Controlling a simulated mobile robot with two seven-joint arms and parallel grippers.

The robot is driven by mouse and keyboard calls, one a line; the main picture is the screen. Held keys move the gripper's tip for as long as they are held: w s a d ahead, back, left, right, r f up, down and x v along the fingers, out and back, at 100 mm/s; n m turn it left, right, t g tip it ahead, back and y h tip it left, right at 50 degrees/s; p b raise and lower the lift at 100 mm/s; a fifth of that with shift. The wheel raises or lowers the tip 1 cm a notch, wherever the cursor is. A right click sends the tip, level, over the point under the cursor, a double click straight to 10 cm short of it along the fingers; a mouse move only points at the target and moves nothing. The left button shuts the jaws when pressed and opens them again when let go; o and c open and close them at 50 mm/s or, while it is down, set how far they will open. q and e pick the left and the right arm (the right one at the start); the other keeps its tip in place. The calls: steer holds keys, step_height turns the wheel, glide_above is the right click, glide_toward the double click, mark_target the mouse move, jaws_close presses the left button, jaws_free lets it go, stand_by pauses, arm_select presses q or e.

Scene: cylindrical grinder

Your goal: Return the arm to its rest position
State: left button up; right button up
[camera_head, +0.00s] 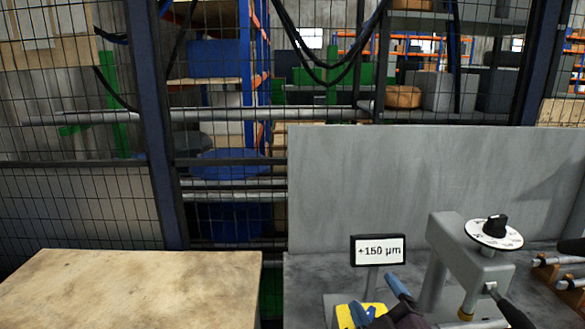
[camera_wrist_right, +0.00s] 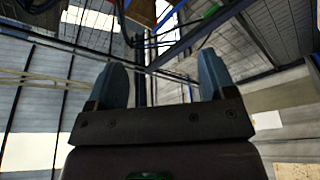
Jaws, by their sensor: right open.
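My right gripper (camera_head: 380,300) is at the bottom of the head view, in front of the grinder's grey bed. Its two blue fingers stand apart with nothing between them. In the right wrist view the same gripper (camera_wrist_right: 168,85) points up toward the roof beams and walls, its fingers open and empty. My left gripper is not in the head view.
A grey grinder (camera_head: 458,262) with a dial (camera_head: 494,233) stands right of my right gripper. A wooden table (camera_head: 130,285) at left is bare. A mesh fence (camera_head: 80,190) runs behind.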

steer(key=s+d+f+m+g+h, duration=0.7)
steer(key=s+d+f+m, duration=0.15)
steer(key=d+f, duration=0.2)
steer(key=s+d+f+m+g, duration=0.15)
steer(key=s+f+g, duration=0.25)
steer(key=s, duration=0.4)
steer(key=s+d+f+m+g, duration=0.1)
steer(key=s+f+m+g, duration=0.3)
steer(key=s, duration=0.5)
steer(key=w+f+n+t+y, duration=0.1)
steer(key=w+f+n+t, duration=0.1)
steer(key=w+f+t, duration=0.5)
steer(key=shift+w+f+y, duration=0.25)
steer(key=shift+f+y, duration=0.05)
steer(key=shift+f, duration=1.65)
stand_by(0.7)
